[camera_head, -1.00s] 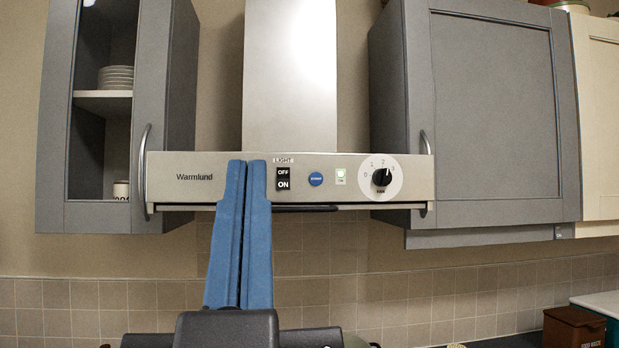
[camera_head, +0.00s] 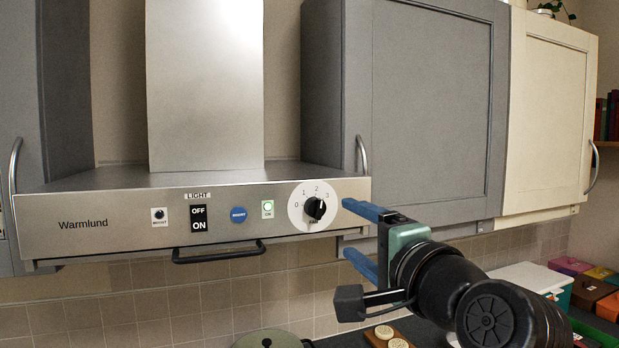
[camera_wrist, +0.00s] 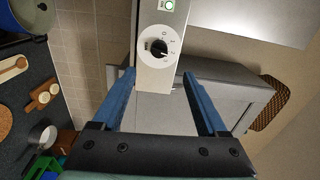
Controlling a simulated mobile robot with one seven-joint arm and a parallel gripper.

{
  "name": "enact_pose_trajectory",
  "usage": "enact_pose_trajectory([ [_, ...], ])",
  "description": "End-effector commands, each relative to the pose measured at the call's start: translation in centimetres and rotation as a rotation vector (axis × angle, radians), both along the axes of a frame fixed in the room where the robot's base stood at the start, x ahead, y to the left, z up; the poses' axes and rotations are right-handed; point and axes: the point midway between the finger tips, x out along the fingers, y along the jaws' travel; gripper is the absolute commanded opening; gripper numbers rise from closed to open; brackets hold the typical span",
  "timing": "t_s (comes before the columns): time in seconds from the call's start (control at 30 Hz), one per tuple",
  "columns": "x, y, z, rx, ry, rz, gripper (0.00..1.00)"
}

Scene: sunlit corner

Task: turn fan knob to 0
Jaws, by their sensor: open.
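The black fan knob (camera_head: 315,208) sits on a round white dial marked 0 to 3, at the right end of the hood's front panel (camera_head: 120,221). Its pale pointer mark seems to be on the upper right side, around 2 to 3; the exact setting is hard to read. My gripper (camera_head: 350,229) is open and empty just right of the dial, its two blue fingers one above the other. In the wrist view the knob (camera_wrist: 159,48) shows ahead, between the fingers (camera_wrist: 158,75) and beyond their tips. No contact with the knob is visible.
A handle bar (camera_head: 218,254) juts below. A grey cabinet (camera_head: 430,100) stands right, close behind my gripper. A pot lid (camera_head: 268,340) lies below.

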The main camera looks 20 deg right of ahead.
Motion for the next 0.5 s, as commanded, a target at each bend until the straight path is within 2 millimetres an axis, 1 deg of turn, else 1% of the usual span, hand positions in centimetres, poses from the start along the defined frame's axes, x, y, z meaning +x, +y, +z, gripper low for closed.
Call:
enact_pose_trajectory([
  [0.03, 0.1, -0.4, 0.3, 0.035, 0.011, 0.009, 0.76],
  [0.13, 0.5, -0.5, 0.2, 0.064, 0.021, 0.018, 0.76],
  [0.23, 1.6, -0.4, 0.2, 0.064, 0.021, 0.02, 0.76],
  [0.5, 6.7, -0.2, 0.4, 0.061, 0.021, 0.018, 0.76],
])
